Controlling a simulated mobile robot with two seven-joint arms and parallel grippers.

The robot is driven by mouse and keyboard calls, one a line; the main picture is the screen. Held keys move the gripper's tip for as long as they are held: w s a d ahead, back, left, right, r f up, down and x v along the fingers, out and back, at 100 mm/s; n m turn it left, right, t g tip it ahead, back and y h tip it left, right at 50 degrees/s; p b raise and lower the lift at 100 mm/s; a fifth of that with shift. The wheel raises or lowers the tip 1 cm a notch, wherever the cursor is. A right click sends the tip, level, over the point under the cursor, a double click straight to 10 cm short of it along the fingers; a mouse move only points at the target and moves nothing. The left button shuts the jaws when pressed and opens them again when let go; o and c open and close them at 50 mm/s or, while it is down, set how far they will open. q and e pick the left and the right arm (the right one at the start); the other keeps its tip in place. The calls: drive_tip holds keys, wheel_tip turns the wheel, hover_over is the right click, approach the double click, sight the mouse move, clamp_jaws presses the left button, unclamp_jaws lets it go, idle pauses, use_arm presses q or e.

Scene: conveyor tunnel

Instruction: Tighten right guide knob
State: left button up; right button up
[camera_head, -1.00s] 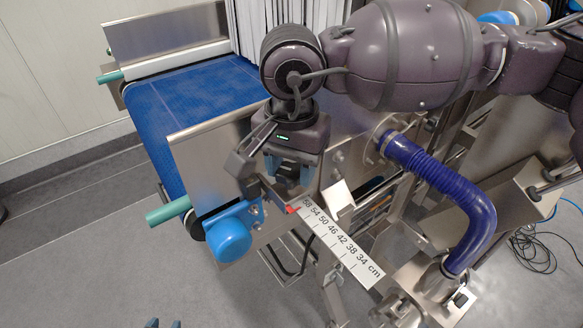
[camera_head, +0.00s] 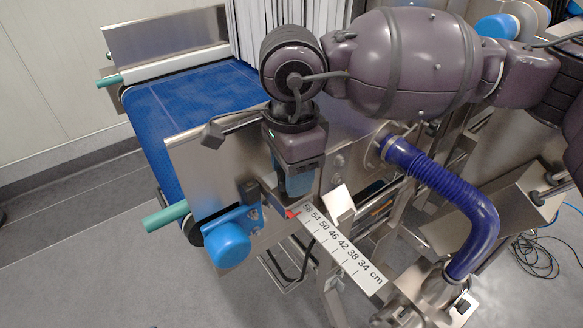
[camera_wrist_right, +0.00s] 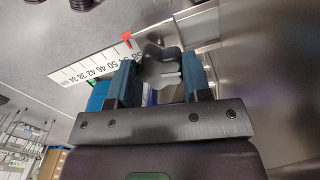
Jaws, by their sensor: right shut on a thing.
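My right gripper (camera_head: 293,196) points down at the near side of the conveyor, by the upper end of the scale. In the right wrist view, its two blue fingers (camera_wrist_right: 160,80) are shut on a dark lobed knob (camera_wrist_right: 160,66), one finger on each side. In the head view the knob is hidden behind the gripper. The white scale (camera_head: 343,245) runs down to the right from the gripper, with a red pointer (camera_head: 291,214) at its upper end near 58. The scale (camera_wrist_right: 90,67) and red pointer (camera_wrist_right: 127,38) also show in the wrist view. My left gripper is out of view.
The blue conveyor belt (camera_head: 190,100) lies behind a steel side plate (camera_head: 212,165). A round blue cap (camera_head: 228,244) and a green roller end (camera_head: 166,216) stick out at the left. A blue ribbed hose (camera_head: 450,195) curves down at the right. The floor at the lower left is clear.

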drive_tip(key=shift+r, duration=0.1)
idle(0.4)
drive_tip(key=o, duration=0.9)
wheel_tip(320, 180, up, 11)
drive_tip(key=shift+f, duration=0.1)
